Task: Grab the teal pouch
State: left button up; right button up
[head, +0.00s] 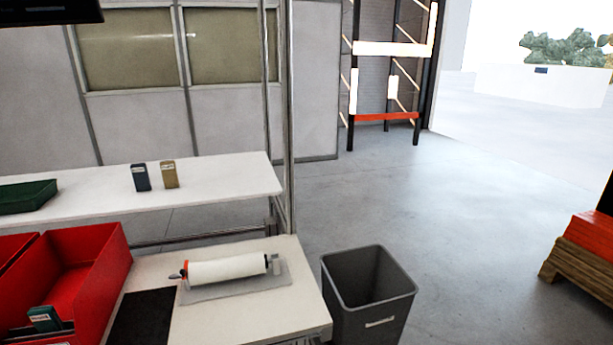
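A small teal pouch (44,318) with a pale label lies in the front part of a red bin (105,262) at the lower left in the head view. It rests over dark items whose shape I cannot make out. Another small upright pack, dark blue-teal with a pale label (141,177), stands on the white upper shelf (220,176), beside a tan pack (169,174). Neither of my grippers is in view, so nothing shows them touching any of these.
A paper roll on a holder (228,270) sits on the white bench (265,315), right of a black mat (142,318). A green tray (27,197) is on the shelf. A grey waste bin (368,290) stands right of the bench. Open floor lies beyond.

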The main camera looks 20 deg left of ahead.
aim_at(45, 319)
jog(key=u, duration=1)
jog(key=i, duration=1)
jog(key=u, duration=0.8)
